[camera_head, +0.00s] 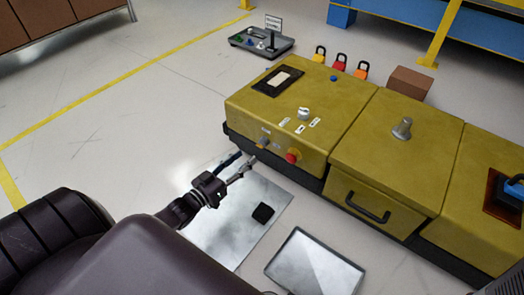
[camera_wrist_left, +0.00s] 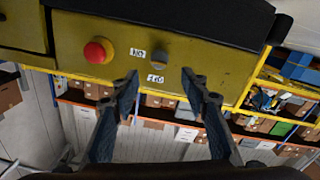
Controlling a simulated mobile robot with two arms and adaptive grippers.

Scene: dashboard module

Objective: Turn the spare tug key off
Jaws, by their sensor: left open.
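The yellow dashboard module (camera_head: 345,150) runs from the middle to the right in the head view. A small key or switch (camera_head: 263,145) sits on its front face, left of a red knob (camera_head: 292,156). My left gripper (camera_head: 243,166) is open in front of that face. In the left wrist view its fingertips (camera_wrist_left: 158,84) are spread to either side of the key's line, apart from it. My right gripper is not in view.
A white dial (camera_head: 303,113) and a dark panel (camera_head: 278,81) are on the module's top. Padlocks (camera_head: 340,62) and a brown box (camera_head: 409,83) stand behind. A grey sheet with a black block (camera_head: 263,213) and a shallow tray (camera_head: 315,262) lie on the floor in front.

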